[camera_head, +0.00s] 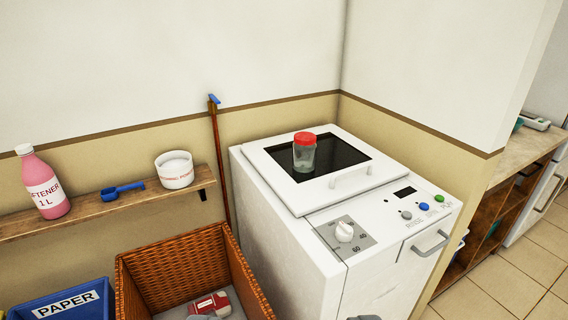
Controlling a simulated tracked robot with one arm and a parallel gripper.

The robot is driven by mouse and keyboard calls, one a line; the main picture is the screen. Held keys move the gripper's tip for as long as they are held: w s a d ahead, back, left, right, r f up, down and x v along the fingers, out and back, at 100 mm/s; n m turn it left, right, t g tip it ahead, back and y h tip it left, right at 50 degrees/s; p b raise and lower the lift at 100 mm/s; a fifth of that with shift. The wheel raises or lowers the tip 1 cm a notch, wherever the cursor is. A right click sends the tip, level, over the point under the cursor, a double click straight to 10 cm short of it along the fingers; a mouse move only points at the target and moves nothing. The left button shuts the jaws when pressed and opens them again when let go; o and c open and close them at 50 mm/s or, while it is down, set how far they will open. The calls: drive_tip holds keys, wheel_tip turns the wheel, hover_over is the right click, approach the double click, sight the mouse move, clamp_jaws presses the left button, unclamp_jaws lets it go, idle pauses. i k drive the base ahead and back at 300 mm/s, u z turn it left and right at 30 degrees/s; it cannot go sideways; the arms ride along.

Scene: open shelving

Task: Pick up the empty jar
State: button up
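The empty jar (304,155) is clear with a red lid. It stands upright on the dark glass window in the lid of a white washing machine (290,250), and I see nothing inside it. Of my gripper (283,317), only two grey fingertips show at the bottom edge of the picture. They are wide apart with nothing visible between them. The gripper is below and in front of the jar in the picture, well apart from it. The rest of the gripper is out of view.
A wooden shelf (95,217) at left holds a pink softener bottle (45,188), a blue scoop (122,191) and a white tub (175,170). Below are a wicker basket (160,243) and a blue paper bin (65,308). A broom handle (218,160) leans behind. Walls stand behind the machine.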

sight(304, 146)
drive_tip(key=z, duration=0.15)
drive_tip(key=i, duration=0.95)
drive_tip(key=u, duration=3.1)
drive_tip(key=k, duration=1.25)
drive_tip(key=z, duration=0.05)
